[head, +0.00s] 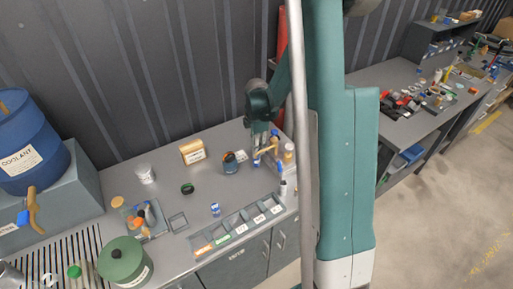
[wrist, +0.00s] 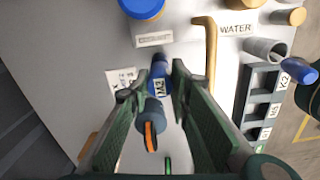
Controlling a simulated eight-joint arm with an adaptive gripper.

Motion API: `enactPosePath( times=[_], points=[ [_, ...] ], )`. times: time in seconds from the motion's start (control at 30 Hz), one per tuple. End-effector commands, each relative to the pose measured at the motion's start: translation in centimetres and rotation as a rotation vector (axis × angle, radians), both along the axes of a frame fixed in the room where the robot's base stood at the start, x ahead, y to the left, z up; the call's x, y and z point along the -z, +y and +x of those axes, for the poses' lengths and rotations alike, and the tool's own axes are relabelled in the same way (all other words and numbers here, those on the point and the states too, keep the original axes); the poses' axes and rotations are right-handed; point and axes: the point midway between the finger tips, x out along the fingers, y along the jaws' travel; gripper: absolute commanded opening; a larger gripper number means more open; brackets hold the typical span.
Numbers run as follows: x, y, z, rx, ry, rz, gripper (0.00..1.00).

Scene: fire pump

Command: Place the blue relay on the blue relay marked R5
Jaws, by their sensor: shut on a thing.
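My gripper (head: 259,160) is at the right part of the grey workbench, over the bench top. In the wrist view its fingers (wrist: 160,85) are shut on a small blue relay (wrist: 158,82), which has a white label I cannot read surely. In the head view a bit of blue shows at the fingertips, partly hidden. Another small blue part with a white mark, seemingly a relay (head: 215,209), stands upright on the bench behind the sorting tray, left of and in front of my gripper. Its marking is too small to read. I cannot pick it out in the wrist view.
The sorting tray (head: 192,240) has labelled compartments along the bench front. A tan hooked tool (wrist: 209,50), a blue-topped container (wrist: 142,8) and a grey cylinder (wrist: 262,48) stand close by. A dark round item with orange (head: 230,163) and a yellow box (head: 192,151) are to the left.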

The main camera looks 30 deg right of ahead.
Motion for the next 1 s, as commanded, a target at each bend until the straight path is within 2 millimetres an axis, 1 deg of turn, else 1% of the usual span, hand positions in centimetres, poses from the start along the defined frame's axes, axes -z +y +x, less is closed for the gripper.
enactPosePath(
  times=[0.23,0.4,0.43,0.47,0.87,1.0],
  points=[
    [0.01,0.0,0.01,0.0,0.0,0.0,0.08],
    [0.41,0.0,0.02,0.0,0.0,0.0,0.08],
    [0.33,0.0,0.02,0.0,0.0,0.0,0.24],
    [0.3,0.0,0.02,0.0,0.0,0.0,0.26],
    [0.17,0.0,0.02,0.0,0.0,0.0,0.26],
    [-0.18,-0.01,0.02,0.0,0.0,0.0,0.26]
  ],
)
